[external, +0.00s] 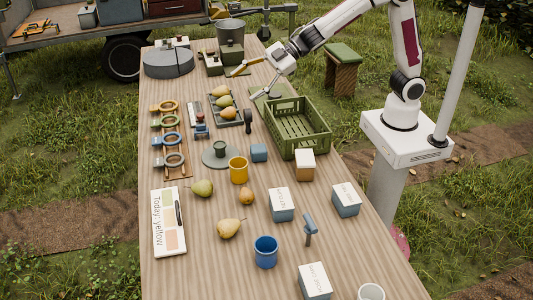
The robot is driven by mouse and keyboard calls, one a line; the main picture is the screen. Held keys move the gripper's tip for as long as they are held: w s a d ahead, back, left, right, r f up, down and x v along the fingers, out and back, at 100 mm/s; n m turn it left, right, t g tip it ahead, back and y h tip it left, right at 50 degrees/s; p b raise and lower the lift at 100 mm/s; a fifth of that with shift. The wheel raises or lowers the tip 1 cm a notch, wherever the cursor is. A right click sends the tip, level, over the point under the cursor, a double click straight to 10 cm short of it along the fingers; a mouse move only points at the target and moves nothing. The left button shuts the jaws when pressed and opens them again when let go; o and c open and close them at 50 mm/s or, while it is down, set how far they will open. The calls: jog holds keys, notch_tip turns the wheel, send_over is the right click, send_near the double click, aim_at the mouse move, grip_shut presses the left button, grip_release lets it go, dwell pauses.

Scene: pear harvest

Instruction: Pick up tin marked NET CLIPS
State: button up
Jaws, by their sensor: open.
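Several tins with white lids and blue-grey sides stand on the near right part of the wooden table. The lettering is small and turned; the one left of centre (282,204) looks most like NET CLIPS, but I cannot read it surely. Another lettered tin (346,200) stands to its right, near the table edge. A third lettered tin (315,281) stands at the front. My gripper (243,87) is open and empty at the far end of the table, well away from the tins, with its fingers spread above the tabletop.
A blue tool (310,230), blue cup (265,252), yellow mug (238,170) and loose pears (230,228) surround the tins.

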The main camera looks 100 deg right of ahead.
jog(key=w+a+f+n+g+y, duration=0.1)
jog(key=w+a+f+n+y, duration=0.25)
jog(key=a+f, duration=0.3)
jog(key=n+g+y, duration=0.6)
jog(key=g+y, duration=0.2)
jog(key=g, duration=0.2)
send_near(281, 202)
jog(key=f, duration=0.3)
jog(key=shift+s+m, duration=0.25)
jog(key=shift+s, duration=0.05)
jog(key=shift+a, duration=0.1)
jog(key=shift+x, duration=1.15)
jog(key=shift+f, duration=0.1)
jog(key=shift+x, duration=2.55)
jog(key=shift+w, duration=0.1)
